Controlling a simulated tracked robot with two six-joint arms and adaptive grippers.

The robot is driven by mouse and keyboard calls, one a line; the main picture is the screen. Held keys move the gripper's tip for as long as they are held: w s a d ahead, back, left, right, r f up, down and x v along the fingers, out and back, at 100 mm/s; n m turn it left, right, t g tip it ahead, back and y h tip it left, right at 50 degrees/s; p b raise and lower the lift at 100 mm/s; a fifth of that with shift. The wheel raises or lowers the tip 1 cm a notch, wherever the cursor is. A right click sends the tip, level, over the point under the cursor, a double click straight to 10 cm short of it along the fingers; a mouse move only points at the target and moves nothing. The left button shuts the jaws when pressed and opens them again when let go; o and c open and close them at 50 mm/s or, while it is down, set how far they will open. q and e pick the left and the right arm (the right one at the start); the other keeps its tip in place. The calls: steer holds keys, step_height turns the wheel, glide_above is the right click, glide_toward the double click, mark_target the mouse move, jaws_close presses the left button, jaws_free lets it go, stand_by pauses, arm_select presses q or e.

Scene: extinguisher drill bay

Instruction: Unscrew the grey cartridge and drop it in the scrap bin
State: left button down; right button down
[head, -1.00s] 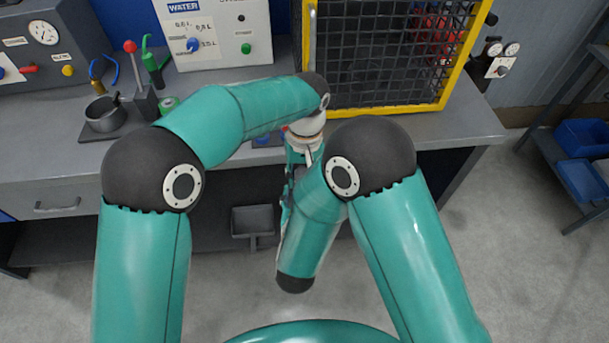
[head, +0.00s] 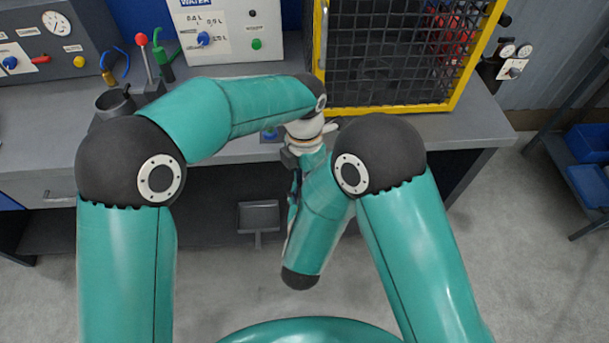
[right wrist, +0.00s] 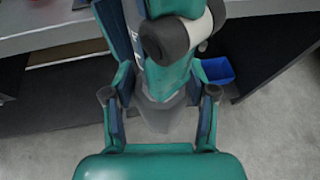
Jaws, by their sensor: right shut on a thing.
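My right gripper (right wrist: 159,94) shows in the right wrist view, its two fingers on either side of a grey tapered thing (right wrist: 160,117). It is shut on this thing; whether it is the grey cartridge I cannot tell. In the head view both arms meet at the bench's front edge. The left arm's white wrist (head: 304,132) hangs there, and its fingers are hidden or cannot be made out. No extinguisher can be made out. A blue bin (right wrist: 217,71) stands beyond the right finger in the right wrist view; I see no label marking it as scrap.
The grey bench (head: 232,148) carries a mesh cage with a yellow frame (head: 390,110), a white WATER panel (head: 228,28) and a dark cup (head: 115,102). A grey tray-like thing (head: 259,217) is below the bench. Blue bins (head: 590,184) sit on a right-hand shelf. Open floor lies in front.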

arm_select(q)
steer(key=shift+s+d+r, duration=0.15)
steer(key=shift+d, duration=0.1)
steer(key=c, duration=0.8)
jaws_free()
steer(key=shift+a, duration=0.1)
